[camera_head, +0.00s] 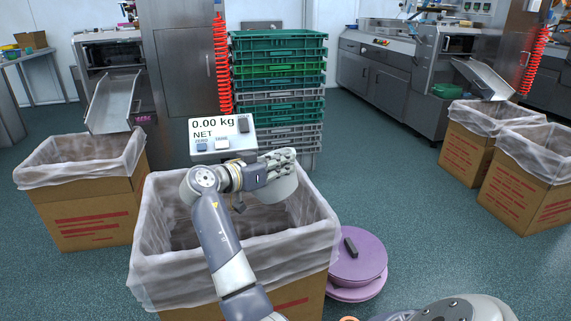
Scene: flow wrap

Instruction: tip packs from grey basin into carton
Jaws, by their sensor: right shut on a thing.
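My right gripper (285,163) is over the open carton (285,252) in the middle, which has a translucent white liner folded over its rim. The gripper is shut on a pale grey, rounded thing (285,192), which looks like the grey basin. It shows only in part beneath the fingers, and it hangs over the carton's far right part. My arm hides part of the carton's inside. I cannot make out any packs in the basin or the carton. My left gripper is not in view.
A scale display (222,135) reading 0.00 kg stands behind the carton. Stacked green and grey crates (278,75) rise behind it. Other lined cartons stand left (85,205) and right (525,180).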

